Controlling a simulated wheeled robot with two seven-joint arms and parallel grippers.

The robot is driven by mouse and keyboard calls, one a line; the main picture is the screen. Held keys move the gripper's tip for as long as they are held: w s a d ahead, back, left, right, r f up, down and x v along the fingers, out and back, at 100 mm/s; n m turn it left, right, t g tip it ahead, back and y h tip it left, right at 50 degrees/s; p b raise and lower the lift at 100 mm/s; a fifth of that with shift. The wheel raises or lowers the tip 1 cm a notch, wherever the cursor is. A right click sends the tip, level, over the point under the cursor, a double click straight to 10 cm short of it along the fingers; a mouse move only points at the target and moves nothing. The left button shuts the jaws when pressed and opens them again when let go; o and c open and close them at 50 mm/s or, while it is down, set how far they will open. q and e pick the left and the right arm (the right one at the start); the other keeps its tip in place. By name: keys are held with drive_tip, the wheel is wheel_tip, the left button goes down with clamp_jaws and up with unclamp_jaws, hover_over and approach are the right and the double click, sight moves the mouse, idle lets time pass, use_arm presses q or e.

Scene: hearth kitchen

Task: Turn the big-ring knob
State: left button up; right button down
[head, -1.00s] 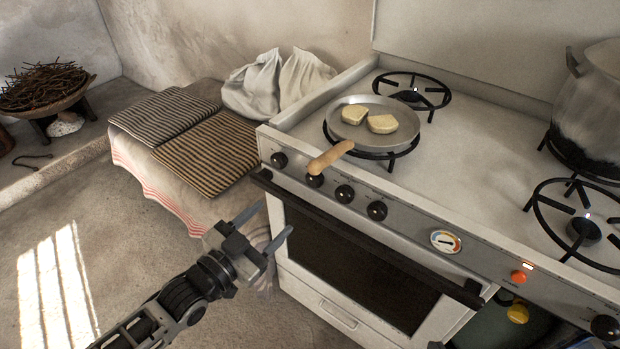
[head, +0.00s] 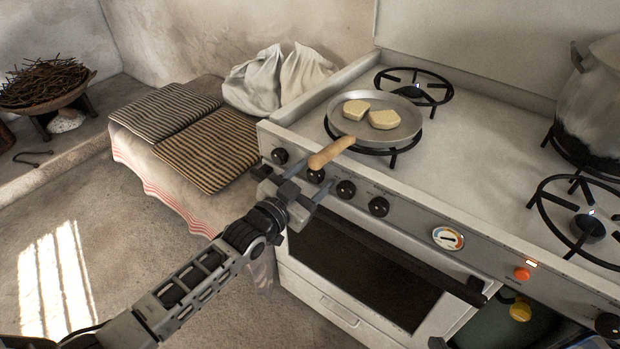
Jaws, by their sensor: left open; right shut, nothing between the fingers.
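Several black knobs sit on the stove's front panel: a leftmost one (head: 280,156), one below the pan handle (head: 316,175), then a third (head: 346,190) and a fourth (head: 379,206). Another knob (head: 608,325) is at the far right edge. I cannot tell from any marking which is the big-ring knob. My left gripper (head: 292,181) is open and empty in front of the panel's left part, close to the second knob. Its fingers overlap the panel in the picture; I cannot see contact. My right gripper is not in view.
A pan (head: 376,118) with two pale pieces sits on the front left burner, its wooden handle (head: 332,152) jutting over the panel just above my gripper. The oven handle bar (head: 400,252) runs below. A large pot (head: 595,110) stands at right.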

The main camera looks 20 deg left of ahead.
use_arm(q)
drive_tip(key=c, duration=1)
drive_tip(key=shift+n, duration=0.4)
drive_tip(key=n+p, duration=0.1)
drive_tip(key=n, duration=0.4)
drive_tip(key=shift+a+n, duration=0.1)
drive_tip(key=shift+n, duration=0.2)
drive_tip(key=n, duration=0.3)
drive_tip(key=shift+n, duration=0.3)
drive_tip(key=shift+a+f+n+b, duration=0.1)
drive_tip(key=shift+n+b, duration=0.25)
drive_tip(key=shift+n, duration=1.45)
drive_tip(key=o, duration=1)
